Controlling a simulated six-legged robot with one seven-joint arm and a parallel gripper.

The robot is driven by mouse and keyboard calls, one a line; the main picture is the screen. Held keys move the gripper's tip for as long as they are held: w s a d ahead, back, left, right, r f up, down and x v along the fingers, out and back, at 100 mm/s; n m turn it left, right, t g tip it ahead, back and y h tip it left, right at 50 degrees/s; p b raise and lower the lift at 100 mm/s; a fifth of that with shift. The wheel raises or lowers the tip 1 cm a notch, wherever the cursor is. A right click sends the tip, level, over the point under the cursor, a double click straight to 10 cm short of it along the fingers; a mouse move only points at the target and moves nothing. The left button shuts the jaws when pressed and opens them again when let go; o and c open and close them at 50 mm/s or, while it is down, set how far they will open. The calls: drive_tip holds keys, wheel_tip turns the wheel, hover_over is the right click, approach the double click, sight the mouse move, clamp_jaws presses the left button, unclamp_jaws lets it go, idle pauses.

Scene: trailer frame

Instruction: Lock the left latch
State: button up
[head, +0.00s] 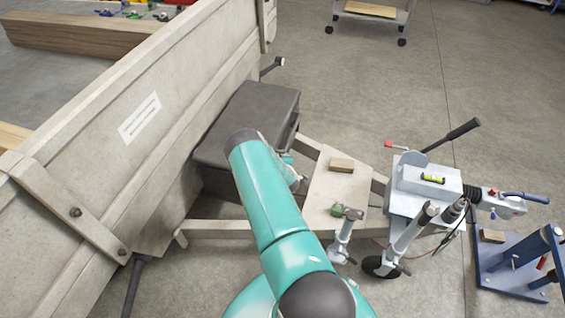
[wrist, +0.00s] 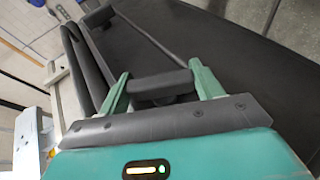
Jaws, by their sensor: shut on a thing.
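A dark grey box (head: 250,110) sits on the trailer's drawbar frame against the front wall. It also fills much of the wrist view (wrist: 240,60) as a dark surface with a lid seam. My gripper (wrist: 160,85) is at the side of this box, its two green fingers on either end of a short black latch bar (wrist: 160,82). The fingers are shut on this latch. In the head view my arm hides most of the gripper and the latch. A similar dark piece (wrist: 98,16) shows farther up the box side, and a black curved handle (wrist: 85,65) lies between.
A beige drawbar plate (head: 330,195) with a small wooden block (head: 341,165) lies right of the box. The grey hitch (head: 430,185) with its levers stands farther right, near a blue stand (head: 515,265). Open concrete floor lies beyond.

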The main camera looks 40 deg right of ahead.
drive_tip(key=o, duration=1)
